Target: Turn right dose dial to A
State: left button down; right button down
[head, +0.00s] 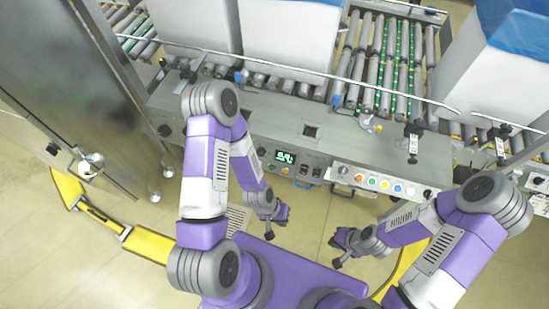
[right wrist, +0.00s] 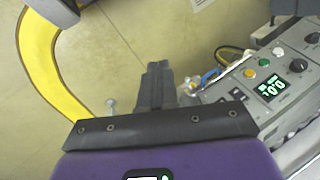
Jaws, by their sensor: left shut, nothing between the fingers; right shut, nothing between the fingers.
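A control panel (head: 330,165) runs along the front of the conveyor machine. A lit display (head: 284,157) has a dark knob (head: 261,152) to its left. In the right wrist view, a dark knob (right wrist: 297,66) sits beside the lit display (right wrist: 270,84), with another dark knob (right wrist: 312,38) above it. I cannot tell which knob is the right dose dial, and no letter A is legible. My left gripper (head: 276,225) is shut and empty in front of the panel. My right gripper (head: 340,252) is shut and empty, apart from the panel; its fingers (right wrist: 157,78) are together in the right wrist view.
A row of coloured buttons (head: 384,184) lies right of the display. White boxes (head: 292,45) stand on the roller conveyor (head: 388,55) behind a metal rail. A steel cabinet (head: 75,85) stands at the left. Yellow floor barriers (head: 148,247) curve around. Open floor lies before the panel.

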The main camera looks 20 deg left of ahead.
aim_at(261, 152)
jog(key=k, duration=1.05)
jog(key=u, duration=1.15)
jog(key=i, duration=1.5)
jog(key=z, duration=0.45)
